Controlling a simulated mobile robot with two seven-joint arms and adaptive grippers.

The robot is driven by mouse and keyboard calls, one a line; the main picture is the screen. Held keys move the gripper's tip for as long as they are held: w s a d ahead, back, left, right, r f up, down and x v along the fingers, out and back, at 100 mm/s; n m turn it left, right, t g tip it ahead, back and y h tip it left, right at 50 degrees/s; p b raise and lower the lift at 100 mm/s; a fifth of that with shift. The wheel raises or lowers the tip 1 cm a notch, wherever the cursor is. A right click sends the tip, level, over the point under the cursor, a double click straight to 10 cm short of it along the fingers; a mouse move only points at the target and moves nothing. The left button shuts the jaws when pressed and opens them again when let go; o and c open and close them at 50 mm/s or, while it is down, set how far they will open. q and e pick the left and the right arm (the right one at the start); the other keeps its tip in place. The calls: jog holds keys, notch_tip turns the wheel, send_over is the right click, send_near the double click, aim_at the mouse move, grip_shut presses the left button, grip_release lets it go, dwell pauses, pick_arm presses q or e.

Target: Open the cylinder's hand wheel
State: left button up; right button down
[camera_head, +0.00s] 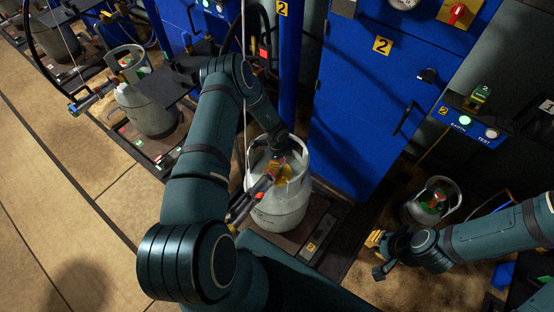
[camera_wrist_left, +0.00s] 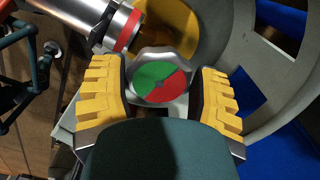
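The grey gas cylinder (camera_head: 280,207) stands in the middle of the head view, below the blue post. Its hand wheel (camera_wrist_left: 159,76) has a green and red top and shows in the middle of the left wrist view. My left gripper (camera_wrist_left: 162,88) has one yellow finger on each side of the wheel, very close to its rim; contact is unclear. In the head view my left gripper (camera_head: 279,172) is inside the cylinder's collar, partly hidden by my arm.
A metal coupling with a red ring (camera_wrist_left: 122,28) is just behind the wheel. The collar (camera_wrist_left: 255,100) curves around on the right. A blue cabinet (camera_head: 375,90) stands behind. Another cylinder (camera_head: 147,107) is at the upper left. Open floor (camera_head: 75,190) lies at left.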

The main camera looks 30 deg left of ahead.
pick_arm(q)
jog(key=o, duration=0.5)
jog(key=shift+r, duration=0.1)
notch_tip(320, 180, up, 12)
jog(key=shift+f, duration=0.1)
dwell(0.6)
